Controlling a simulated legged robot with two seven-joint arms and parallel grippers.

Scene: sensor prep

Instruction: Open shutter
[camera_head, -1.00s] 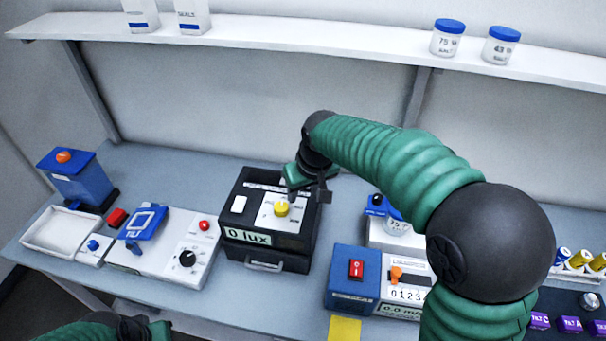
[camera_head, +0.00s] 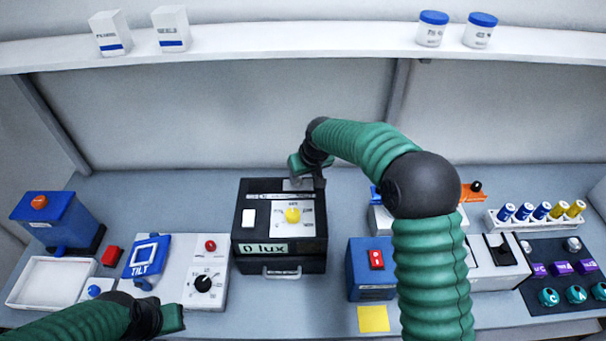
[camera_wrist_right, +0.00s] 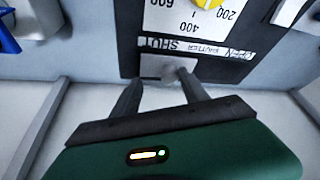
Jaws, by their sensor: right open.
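The black light-meter box (camera_head: 238,228) stands mid-table, with a yellow dial (camera_head: 292,215), a white switch (camera_head: 249,218) and a display reading 0 lux (camera_head: 263,248). A grey shutter tab (camera_head: 295,184) is at its back edge. In the right wrist view the grey tab (camera_wrist_right: 168,68) sits beside the SHUT end of an upside-down shutter label (camera_wrist_right: 195,47). My right gripper (camera_wrist_right: 162,88) is open, its fingers apart on either side of the tab; contact cannot be told. It also shows in the head view (camera_head: 308,176). My left gripper (camera_head: 172,318) is at the lower left; its jaws are unclear.
Left of the box are a tilt device (camera_head: 145,260), a white panel with a black knob (camera_head: 205,265), a tray (camera_head: 20,285) and a blue container (camera_head: 55,215). A blue box with a red switch (camera_head: 370,285) is to the right. A shelf (camera_head: 300,45) runs above.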

